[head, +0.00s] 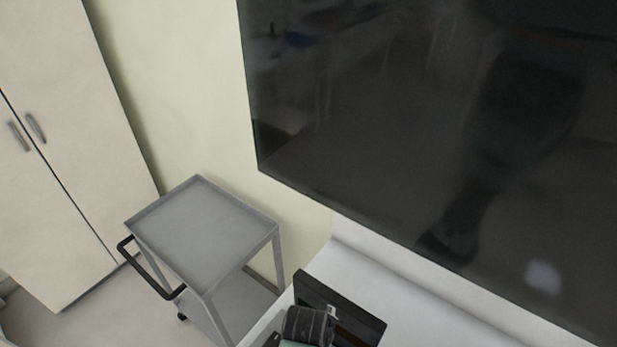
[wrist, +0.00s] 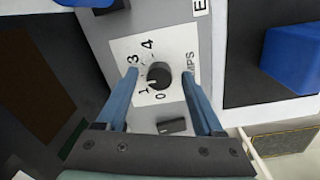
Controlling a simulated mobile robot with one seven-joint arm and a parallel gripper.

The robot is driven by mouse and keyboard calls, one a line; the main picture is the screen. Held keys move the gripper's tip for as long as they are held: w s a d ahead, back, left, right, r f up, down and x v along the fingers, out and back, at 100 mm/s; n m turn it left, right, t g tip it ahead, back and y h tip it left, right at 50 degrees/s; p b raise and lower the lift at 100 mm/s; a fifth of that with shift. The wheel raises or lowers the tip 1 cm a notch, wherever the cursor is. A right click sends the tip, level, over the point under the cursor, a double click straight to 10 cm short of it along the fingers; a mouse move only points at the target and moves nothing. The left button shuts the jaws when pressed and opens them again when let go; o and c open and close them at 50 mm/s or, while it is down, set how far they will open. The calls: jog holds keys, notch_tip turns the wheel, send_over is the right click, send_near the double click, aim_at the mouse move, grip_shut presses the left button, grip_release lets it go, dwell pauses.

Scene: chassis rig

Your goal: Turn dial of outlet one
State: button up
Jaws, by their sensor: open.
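A round black dial (wrist: 158,75) sits on a white label (wrist: 178,48) with the printed numbers 0, 1, 3 and 4 and the partial letters "MPS". The label is on a grey panel (wrist: 105,30). My gripper (wrist: 160,73) is open, with one blue finger on the left of the dial and one on its right. Gaps show between the fingers and the dial in this view; how deep the tips reach is hard to tell. No outlet number is readable. The dial is not visible in the head view.
A small dark switch (wrist: 172,126) is below the dial. A blue block (wrist: 292,55) is on the right. The head view shows a grey cart (head: 205,230), a large dark screen (head: 420,130), a cabinet (head: 65,150) and a dark-framed box (head: 355,318) on a white surface.

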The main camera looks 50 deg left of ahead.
grip_shut()
jog(key=shift+r+m, duration=0.1)
jog(key=shift+m, duration=0.3)
jog(key=shift+r+m+p, duration=0.1)
jog(key=shift+m+p, duration=0.75)
jog(key=shift+m, duration=0.15)
jog(key=shift+w+m+p, duration=0.1)
jog(key=shift+m+p, duration=0.8)
jog(key=shift+m, duration=1.6)
grip_release()
